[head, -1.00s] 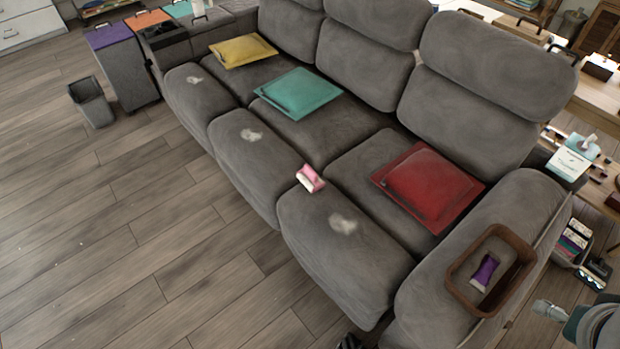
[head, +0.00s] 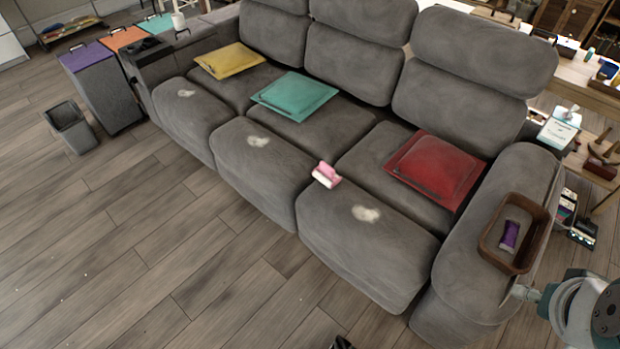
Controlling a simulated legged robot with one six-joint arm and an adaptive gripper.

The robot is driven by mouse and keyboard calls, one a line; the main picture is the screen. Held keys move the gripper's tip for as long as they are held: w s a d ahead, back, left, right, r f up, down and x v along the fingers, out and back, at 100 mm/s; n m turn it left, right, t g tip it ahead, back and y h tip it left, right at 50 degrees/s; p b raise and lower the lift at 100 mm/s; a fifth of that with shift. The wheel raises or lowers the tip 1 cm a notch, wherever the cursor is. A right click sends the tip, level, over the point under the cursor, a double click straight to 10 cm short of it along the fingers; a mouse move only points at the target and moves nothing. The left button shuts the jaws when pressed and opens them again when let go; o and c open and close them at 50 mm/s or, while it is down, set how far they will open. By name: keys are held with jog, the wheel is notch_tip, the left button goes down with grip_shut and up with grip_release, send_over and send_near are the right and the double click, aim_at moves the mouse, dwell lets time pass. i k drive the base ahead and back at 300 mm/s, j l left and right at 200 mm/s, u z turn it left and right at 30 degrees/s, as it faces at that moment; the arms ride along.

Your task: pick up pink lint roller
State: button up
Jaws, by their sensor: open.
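The pink lint roller (head: 326,174), pink with a white part, lies on the grey sofa (head: 262,165) at the front of the seats, near the gap between two seat cushions. Part of my arm (head: 585,308) shows at the lower right, beside the sofa's armrest. A small dark part at the bottom edge looks like the tip of my gripper (head: 342,343); the rest is cut off by the frame. It is open, well apart from the lint roller, and holds nothing that I can see.
A red cushion (head: 435,168), a teal cushion (head: 294,96) and a yellow cushion (head: 229,61) lie on the seats. A brown tray (head: 490,250) with a purple item (head: 509,236) sits on the right armrest. Wooden floor (head: 150,265) is clear in front; a bin (head: 70,127) stands left.

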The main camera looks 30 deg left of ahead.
aim_at(326, 169)
jog(key=j, duration=0.6)
jog(key=k+j+z, duration=0.1)
jog(key=j, duration=1.15)
jog(key=i+j, duration=0.15)
jog(key=j, duration=0.25)
jog(key=i+j+z, duration=0.15)
jog(key=j, duration=0.3)
jog(key=i+j, duration=0.1)
jog(key=j, duration=0.3)
jog(key=i+j, duration=0.3)
jog(key=i+z, duration=0.05)
jog(key=i, duration=0.05)
